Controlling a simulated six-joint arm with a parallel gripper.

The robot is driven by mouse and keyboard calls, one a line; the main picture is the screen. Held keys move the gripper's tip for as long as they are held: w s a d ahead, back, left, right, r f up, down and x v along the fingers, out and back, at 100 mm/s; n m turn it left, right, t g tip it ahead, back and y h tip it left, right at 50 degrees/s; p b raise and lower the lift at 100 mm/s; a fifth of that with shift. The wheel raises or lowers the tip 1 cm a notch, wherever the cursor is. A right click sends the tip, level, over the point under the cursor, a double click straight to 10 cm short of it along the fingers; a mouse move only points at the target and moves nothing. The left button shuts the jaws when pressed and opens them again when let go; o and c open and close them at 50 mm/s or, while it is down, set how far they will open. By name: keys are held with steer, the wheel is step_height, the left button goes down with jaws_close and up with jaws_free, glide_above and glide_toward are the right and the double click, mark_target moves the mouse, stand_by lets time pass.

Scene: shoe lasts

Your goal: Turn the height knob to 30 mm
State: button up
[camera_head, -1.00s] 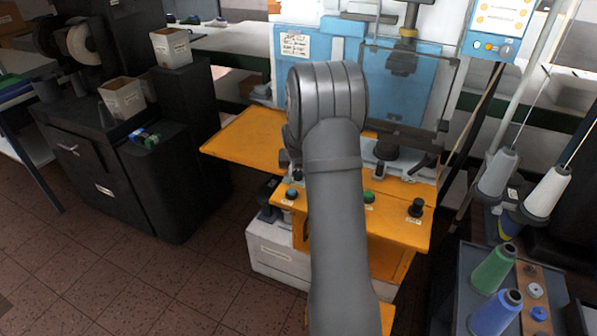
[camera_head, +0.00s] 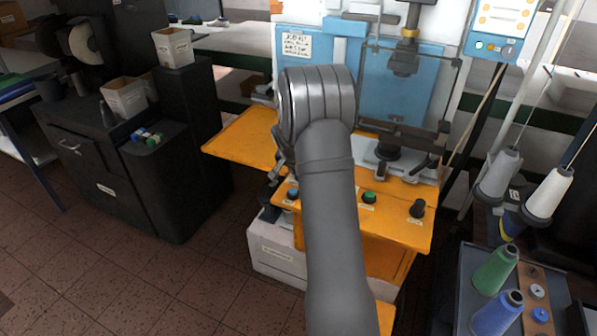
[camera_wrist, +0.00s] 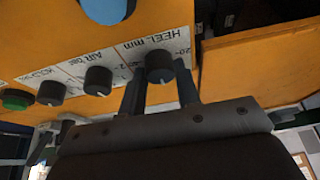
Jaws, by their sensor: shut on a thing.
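The height knob is the dark round knob (camera_wrist: 159,66) under the label "HEEL mm" on the orange machine panel (camera_wrist: 70,30). In the wrist view, my gripper (camera_wrist: 159,84) has one finger on each side of this knob and is shut on it. A scale is printed around the knob, with "20" readable at its right; the other marks are partly covered by the knob and fingers. A pale pointer line shows on the knob, but its exact reading is unclear. In the head view, my arm hides the knob and most of my gripper.
An "AIR bar" knob (camera_wrist: 98,80) and another dark knob (camera_wrist: 50,92) sit left of my gripper. A green button (camera_wrist: 17,99) and a blue button (camera_wrist: 108,8) are on the panel. A thread-cone cart (camera_head: 470,262) stands at right, a black cabinet (camera_head: 165,190) at left.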

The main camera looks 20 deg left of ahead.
steer(key=o, duration=1)
steer(key=v, duration=1.7)
steer(key=shift+r, duration=0.3)
steer(key=x, duration=1.7)
steer(key=shift+f, duration=0.3)
